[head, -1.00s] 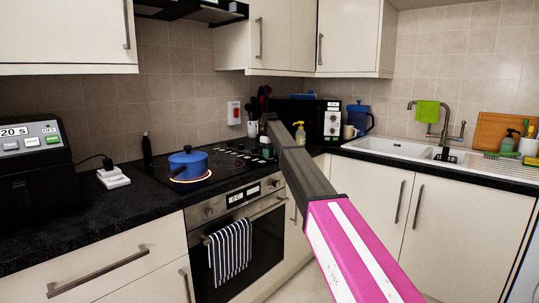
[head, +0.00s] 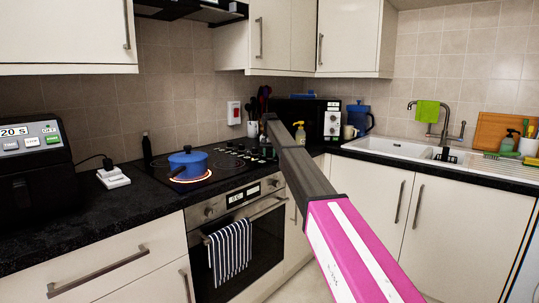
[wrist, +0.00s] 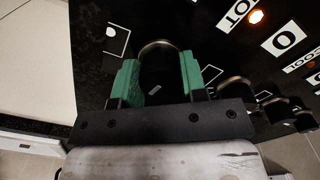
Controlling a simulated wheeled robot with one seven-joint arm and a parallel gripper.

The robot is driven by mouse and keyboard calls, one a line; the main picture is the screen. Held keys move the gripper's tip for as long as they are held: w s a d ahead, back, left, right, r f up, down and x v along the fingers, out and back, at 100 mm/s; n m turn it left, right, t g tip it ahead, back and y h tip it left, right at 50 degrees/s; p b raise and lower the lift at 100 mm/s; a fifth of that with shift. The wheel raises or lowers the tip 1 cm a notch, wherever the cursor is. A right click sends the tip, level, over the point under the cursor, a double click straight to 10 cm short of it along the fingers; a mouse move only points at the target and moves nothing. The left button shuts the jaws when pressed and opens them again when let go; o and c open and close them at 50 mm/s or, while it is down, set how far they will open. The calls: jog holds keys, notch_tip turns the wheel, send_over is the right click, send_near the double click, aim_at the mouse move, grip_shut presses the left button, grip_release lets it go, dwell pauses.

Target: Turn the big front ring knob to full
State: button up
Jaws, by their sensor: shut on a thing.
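In the wrist view my gripper (wrist: 156,82) is shut on a black hob knob (wrist: 158,68), with one green finger on each side of it. The knob has a small pale mark on it and a metallic rim at its far side. It stands at the end of a row of knobs; I cannot tell from the picture which ring it serves. In the head view my gripper (head: 267,149) is small and partly hidden by my arm at the right end of the black hob (head: 222,160). A ring (head: 205,177) under the blue pot glows orange.
Several other black knobs (wrist: 235,88) stand close to the right of my gripper in the wrist view. A lit orange lamp (wrist: 255,17) shows by the HOT label. The blue pot (head: 188,163) with a lid sits on the hob. A striped towel (head: 230,250) hangs on the oven.

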aim_at(269, 152)
jog(key=m, duration=0.5)
jog(key=shift+m, duration=2.6)
jog(key=o, duration=0.9)
jog(key=shift+r, duration=0.1)
notch_tip(269, 152, up, 11)
jog(key=shift+f, duration=0.15)
